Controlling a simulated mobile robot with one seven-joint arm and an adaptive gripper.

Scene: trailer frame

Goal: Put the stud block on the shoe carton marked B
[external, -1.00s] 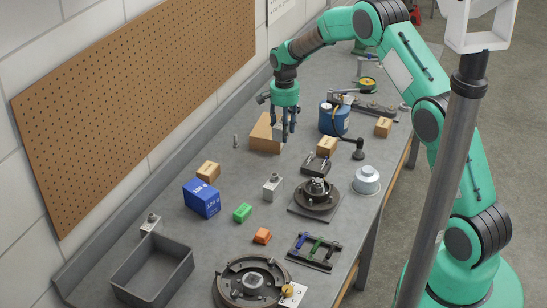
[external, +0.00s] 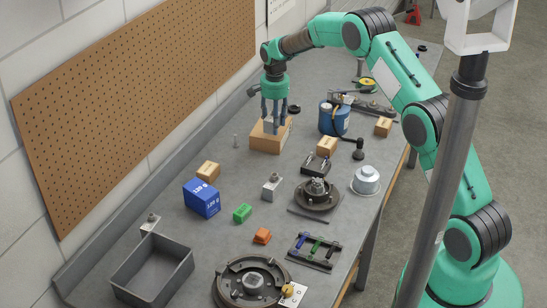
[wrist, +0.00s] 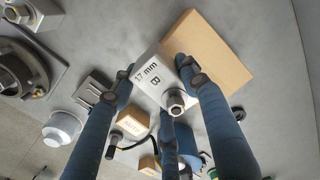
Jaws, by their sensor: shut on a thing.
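My gripper (external: 273,118) is shut on a light grey stud block (wrist: 153,77) with a threaded stud at one end. In the wrist view the block's face reads "17 mm" and "B". In the external view the held block is over the top of a plain tan carton (external: 268,144) near the wall side of the bench. The carton also shows beside the block in the wrist view (wrist: 222,65). I cannot tell whether block and carton touch. No letter is readable on this carton.
A blue can (external: 334,118) is close to the carton's right. Another stud block (external: 271,187), a blue box (external: 202,198) and a grey bin (external: 152,271) stand nearer.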

